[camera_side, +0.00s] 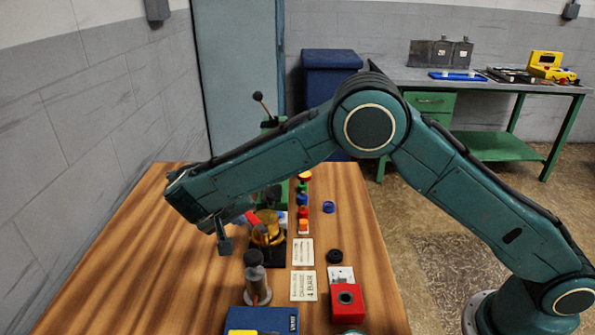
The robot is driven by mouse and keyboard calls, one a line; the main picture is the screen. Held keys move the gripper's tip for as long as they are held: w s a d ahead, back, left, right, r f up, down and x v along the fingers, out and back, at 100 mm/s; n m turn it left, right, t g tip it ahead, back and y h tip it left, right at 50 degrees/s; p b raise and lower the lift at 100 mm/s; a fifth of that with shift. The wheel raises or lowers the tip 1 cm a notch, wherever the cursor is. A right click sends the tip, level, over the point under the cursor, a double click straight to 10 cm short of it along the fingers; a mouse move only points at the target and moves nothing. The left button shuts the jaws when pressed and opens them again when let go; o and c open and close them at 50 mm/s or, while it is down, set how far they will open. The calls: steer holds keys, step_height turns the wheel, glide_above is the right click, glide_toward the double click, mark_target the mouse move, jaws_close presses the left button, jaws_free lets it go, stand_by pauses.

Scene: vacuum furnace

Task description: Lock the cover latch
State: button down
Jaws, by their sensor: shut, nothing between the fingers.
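My gripper (225,246) points down over the wooden table, just left of a small gold-coloured device (266,235) on a dark base. It is shut and holds nothing. A small red part (252,217) shows at the upper left of the gold device, close to my gripper. I cannot tell from this view whether they touch. The cover latch is too small or hidden to make out, so its position is unclear. My arm hides part of the area behind the device.
On the wooden table (130,260), a grey cylinder with a dark top (256,280) stands in front of the device. A blue box (262,320), a red box (347,302) and paper labels (303,285) lie nearby. The table's left side is clear.

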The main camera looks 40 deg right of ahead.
steer(key=shift+w+d+m+g, duration=0.2)
steer(key=shift+d+m, duration=0.1)
steer(key=shift+d, duration=0.2)
steer(key=shift+w+d+m+g, duration=0.15)
steer(key=shift+d+m, duration=0.15)
steer(key=shift+d, duration=0.15)
stand_by(0.4)
steer(key=v, duration=0.7)
steer(key=shift+a+r, duration=0.15)
steer(key=shift+r, duration=0.05)
steer(key=shift+r, duration=0.1)
stand_by(0.3)
